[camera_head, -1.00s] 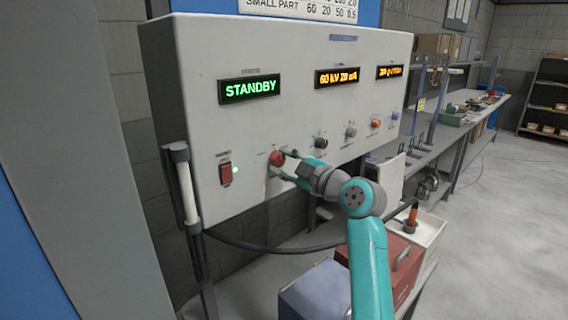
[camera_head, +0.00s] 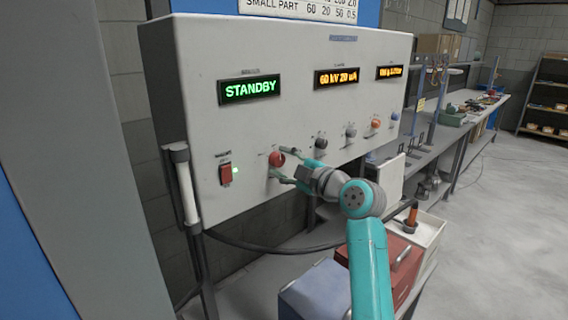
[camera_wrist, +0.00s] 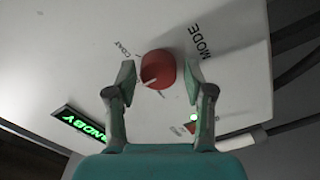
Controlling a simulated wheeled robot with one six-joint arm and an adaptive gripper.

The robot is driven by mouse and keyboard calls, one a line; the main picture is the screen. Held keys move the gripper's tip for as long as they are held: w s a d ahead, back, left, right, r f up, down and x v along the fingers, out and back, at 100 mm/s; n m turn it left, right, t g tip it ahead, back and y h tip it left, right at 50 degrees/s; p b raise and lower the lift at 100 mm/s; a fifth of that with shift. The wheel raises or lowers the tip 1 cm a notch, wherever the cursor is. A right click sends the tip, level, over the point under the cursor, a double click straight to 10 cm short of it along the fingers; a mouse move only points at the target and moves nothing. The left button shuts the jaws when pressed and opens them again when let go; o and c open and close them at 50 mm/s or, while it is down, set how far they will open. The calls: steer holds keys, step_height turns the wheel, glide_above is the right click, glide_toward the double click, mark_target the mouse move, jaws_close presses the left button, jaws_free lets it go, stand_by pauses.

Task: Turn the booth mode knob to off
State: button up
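The red knob (camera_head: 277,158) is on the lower front of the grey control panel (camera_head: 300,105). In the wrist view the knob (camera_wrist: 158,69) lies between my fingertips, beside the printed word MODE (camera_wrist: 201,40). Its white pointer line faces the lower left there, and a label that looks like COAT (camera_wrist: 122,48) is printed up and left of it. My gripper (camera_head: 279,162) is open around the knob, and the wrist view of it (camera_wrist: 160,77) shows a gap between each finger and the knob. I see no readable off label.
A green STANDBY display (camera_head: 249,89) sits above the knob, and a red switch (camera_head: 225,174) with a green light is at its left. Several smaller knobs line the panel to the right, the nearest a dark one (camera_head: 320,143). A red box (camera_head: 385,262) stands below.

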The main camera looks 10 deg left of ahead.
stand_by(0.3)
steer(key=v, duration=1.2)
steer(key=s+d+f+m+t+h, duration=0.1)
steer(key=s+d+f+m+h, duration=0.2)
steer(key=f, duration=0.6)
steer(key=s+d+f+m+t+h, duration=0.25)
steer(key=s+f+m, duration=0.2)
steer(key=f, duration=0.55)
steer(key=s+d+f+m+t+h, duration=0.15)
steer(key=d+f+m, duration=0.25)
steer(key=f, duration=0.5)
steer(key=s+d+f+m+h, duration=0.35)
steer(key=s+f, duration=0.45)
steer(key=s, duration=0.3)
steer(key=s+d+f+m+g+h, duration=0.1)
steer(key=s+d+f+m, duration=0.15)
steer(key=s, duration=0.65)
steer(key=s+d+f+m+h, duration=0.2)
steer(key=s+d+m, duration=0.1)
steer(key=s, duration=0.7)
steer(key=s+d+r+m, duration=0.1)
steer(key=s+r, duration=0.2)
steer(key=s, duration=0.5)
steer(key=s+d+r+m, duration=0.1)
steer(key=s+r, duration=0.2)
steer(key=s, duration=0.5)
steer(key=shift+h, duration=0.35)
